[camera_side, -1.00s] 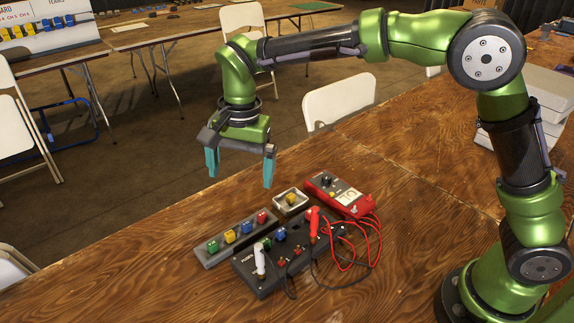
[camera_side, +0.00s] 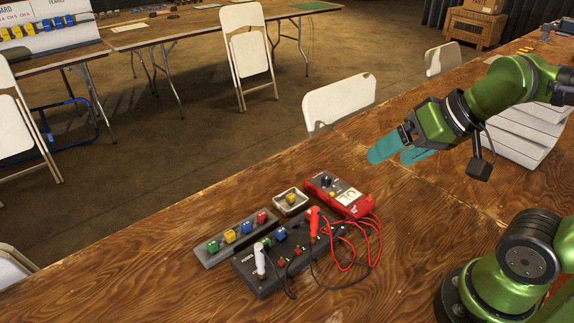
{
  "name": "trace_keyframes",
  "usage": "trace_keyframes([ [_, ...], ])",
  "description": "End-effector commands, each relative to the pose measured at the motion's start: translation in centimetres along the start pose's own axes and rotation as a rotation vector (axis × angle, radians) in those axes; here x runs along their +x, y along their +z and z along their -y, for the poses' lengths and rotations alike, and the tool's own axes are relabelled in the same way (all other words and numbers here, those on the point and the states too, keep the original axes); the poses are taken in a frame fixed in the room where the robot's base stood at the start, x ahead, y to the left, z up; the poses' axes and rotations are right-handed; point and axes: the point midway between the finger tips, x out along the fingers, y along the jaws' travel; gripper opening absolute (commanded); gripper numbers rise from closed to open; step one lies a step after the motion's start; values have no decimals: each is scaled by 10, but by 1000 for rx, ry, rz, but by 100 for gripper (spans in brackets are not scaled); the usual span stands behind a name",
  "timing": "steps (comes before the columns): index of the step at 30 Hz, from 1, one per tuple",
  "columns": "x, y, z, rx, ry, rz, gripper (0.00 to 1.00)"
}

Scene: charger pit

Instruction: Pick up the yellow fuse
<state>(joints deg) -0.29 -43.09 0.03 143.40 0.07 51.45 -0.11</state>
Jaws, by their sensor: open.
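A yellow fuse (camera_side: 291,198) sits in a small pale dish (camera_side: 281,208) near the middle of the table. Another yellow fuse (camera_side: 230,236) stands in the grey rack (camera_side: 210,260), between a green fuse (camera_side: 213,246) and a blue fuse (camera_side: 247,227); a red fuse (camera_side: 262,217) is at the rack's right end. My gripper (camera_side: 389,158) has teal fingers and is open and empty. It is above the table, right of and behind the dish, tilted with its fingers pointing left. It is well apart from both yellow fuses.
A black fuse box (camera_side: 268,284) with an upright white probe (camera_side: 259,262) and red probe (camera_side: 314,224) lies in front of the dish. A red meter (camera_side: 345,200) with looping red leads (camera_side: 372,250) is right of the dish. The table's left front is clear.

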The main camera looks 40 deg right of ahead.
Motion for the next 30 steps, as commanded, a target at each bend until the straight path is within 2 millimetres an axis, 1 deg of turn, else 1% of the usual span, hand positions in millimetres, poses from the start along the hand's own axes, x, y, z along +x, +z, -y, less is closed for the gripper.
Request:
trace_keyframes([
  [1, -1, -1, -1, 6, 3, -5, 76],
  [6, 0, -1, -1, 7, 3, -2, 49],
  [7, 0, -1, -1, 7, 3, -2, 47],
  [9, 0, -1, -1, 6, 3, -2, 36],
  [18, 1, 0, 1, 0, 0, 5, 36],
  [22, 16, 7, 7, -25, 5, 82, 36],
  [26, 36, -7, 31, -85, 12, 174, 36],
  [30, 63, -27, 67, -160, 34, 286, 36],
])
